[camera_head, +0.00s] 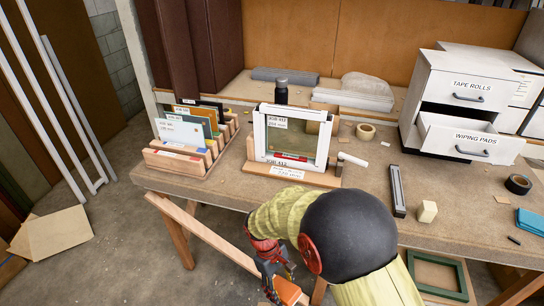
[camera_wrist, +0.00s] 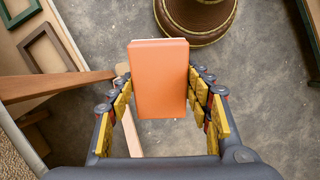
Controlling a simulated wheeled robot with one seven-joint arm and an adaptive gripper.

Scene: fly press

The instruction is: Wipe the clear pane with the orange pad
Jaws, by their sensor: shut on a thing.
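The orange pad (camera_wrist: 158,80) is a block held between the two fingers of my gripper (camera_wrist: 160,100) in the wrist view. In the head view the pad (camera_head: 288,291) shows at the tip of my gripper (camera_head: 276,274), low in front of the table's front edge and over the floor. The clear pane (camera_head: 291,141) stands upright in a white frame (camera_head: 260,135) on a wooden base on the table. A label is at its upper left and a red-and-white strip lies along its bottom. The pad is well apart from the pane.
A wooden rack (camera_head: 181,165) of panels stands left of the pane. A metal bar (camera_head: 397,190) lies on the right of the table (camera_head: 455,215).

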